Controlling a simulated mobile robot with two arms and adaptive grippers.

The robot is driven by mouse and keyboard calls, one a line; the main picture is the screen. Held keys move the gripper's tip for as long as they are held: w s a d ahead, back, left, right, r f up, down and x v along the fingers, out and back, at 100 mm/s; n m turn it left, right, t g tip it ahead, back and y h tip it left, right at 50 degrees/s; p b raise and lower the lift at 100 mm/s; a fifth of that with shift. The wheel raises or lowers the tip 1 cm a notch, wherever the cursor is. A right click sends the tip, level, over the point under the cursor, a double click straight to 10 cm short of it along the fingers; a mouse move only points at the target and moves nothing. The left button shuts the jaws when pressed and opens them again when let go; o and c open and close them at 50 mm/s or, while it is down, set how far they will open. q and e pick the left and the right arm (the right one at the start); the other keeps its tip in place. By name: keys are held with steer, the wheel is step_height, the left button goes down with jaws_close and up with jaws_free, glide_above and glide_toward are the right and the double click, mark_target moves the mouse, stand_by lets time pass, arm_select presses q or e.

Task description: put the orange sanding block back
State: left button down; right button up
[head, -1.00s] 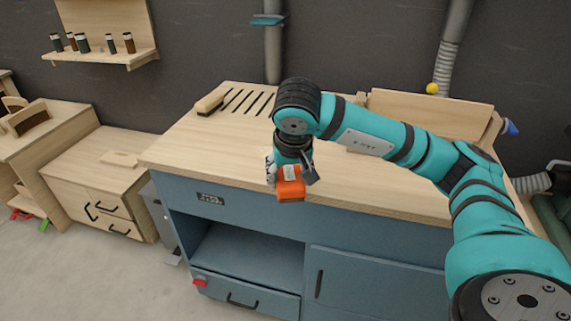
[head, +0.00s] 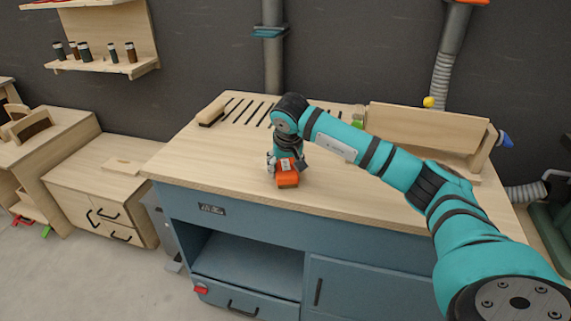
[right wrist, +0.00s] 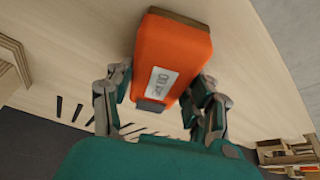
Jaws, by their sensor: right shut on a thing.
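The orange sanding block (head: 288,180) is in my right gripper (head: 287,164), over the front part of the wooden bench top. In the right wrist view the orange sanding block (right wrist: 172,55) has a white label and a brown layer along one edge. The fingers of my right gripper (right wrist: 160,100) are shut on it from both sides. In the head view it is low over the bench top; I cannot tell whether it touches the wood. My left gripper is not in view.
The bench top (head: 380,187) is mostly clear around the block. A wooden-handled brush (head: 212,110) lies at its back left, beside dark slots (head: 247,110). A wooden rack (head: 425,130) stands at the back right. The blue cabinet below has an open shelf (head: 245,262).

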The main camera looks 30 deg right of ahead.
steer(key=shift+f, duration=0.15)
steer(key=o, duration=1)
